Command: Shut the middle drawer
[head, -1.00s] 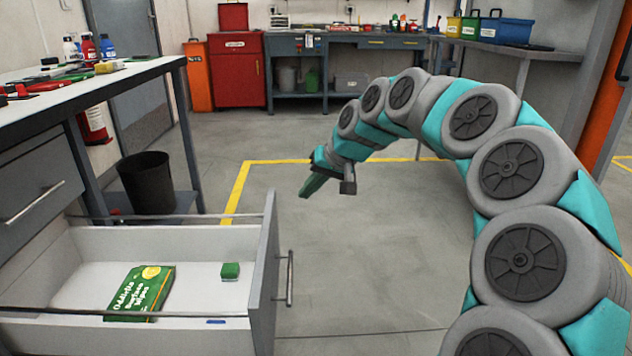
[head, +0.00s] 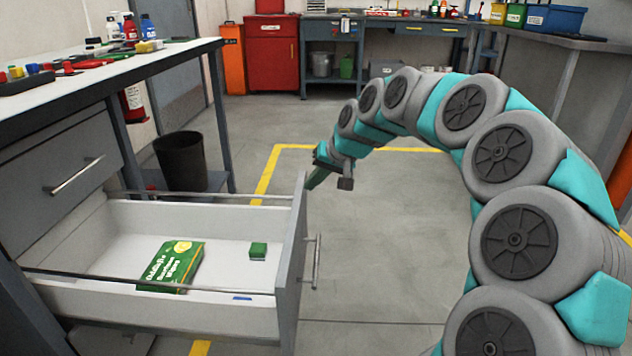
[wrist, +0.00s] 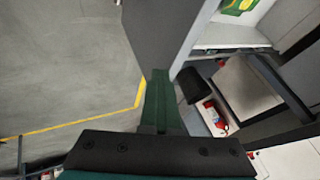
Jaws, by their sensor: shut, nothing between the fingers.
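The middle drawer (head: 290,265) is pulled far out of the grey bench cabinet, with white inner walls, a grey front panel and a bar handle (head: 316,262). In it lie a green packet of surface wipes (head: 172,266) and a small green block (head: 258,250). My gripper (head: 312,182) is shut and empty, at the far upper end of the drawer front. In the wrist view, the green fingers (wrist: 159,85) overlap the lower edge of the grey front panel (wrist: 165,30). I cannot tell whether they touch it.
A shut drawer (head: 65,165) with a bar handle is above the open one. A black bin (head: 180,160) stands behind it. The bench top (head: 110,75) holds bottles and small parts. Floor with yellow lines is clear to the right of the drawer.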

